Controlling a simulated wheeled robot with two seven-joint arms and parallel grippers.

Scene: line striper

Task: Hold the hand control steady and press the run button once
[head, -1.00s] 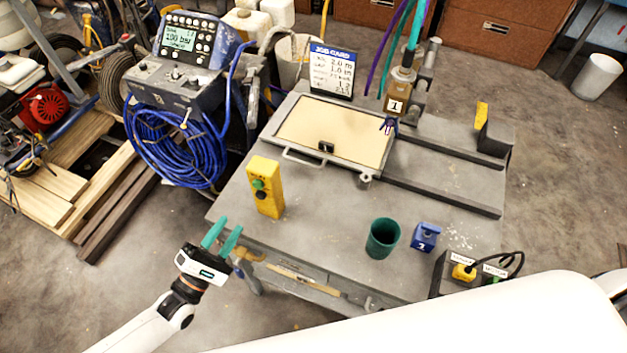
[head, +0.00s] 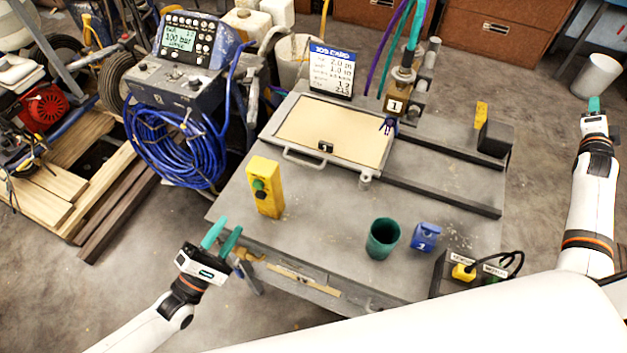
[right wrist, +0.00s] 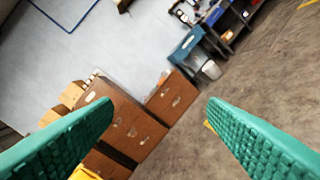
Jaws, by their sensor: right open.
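The hand control (head: 264,188) is a yellow box near the left front of the grey bench, with a green button (head: 258,184) and a dark button (head: 261,195) on its face. My left gripper (head: 222,234) has teal fingers and is open and empty, off the bench's front left edge, below and left of the hand control and apart from it. My right gripper (head: 594,104) is raised at the far right, beyond the bench. The right wrist view shows its teal fingers (right wrist: 155,125) wide apart with nothing between them.
The bench (head: 320,215) also bears a green cup (head: 382,239), a blue block (head: 425,237), a framed tan panel (head: 335,128), a job card (head: 332,72) and a dark box with cables (head: 470,270). A pump unit with blue hose (head: 175,145) stands left.

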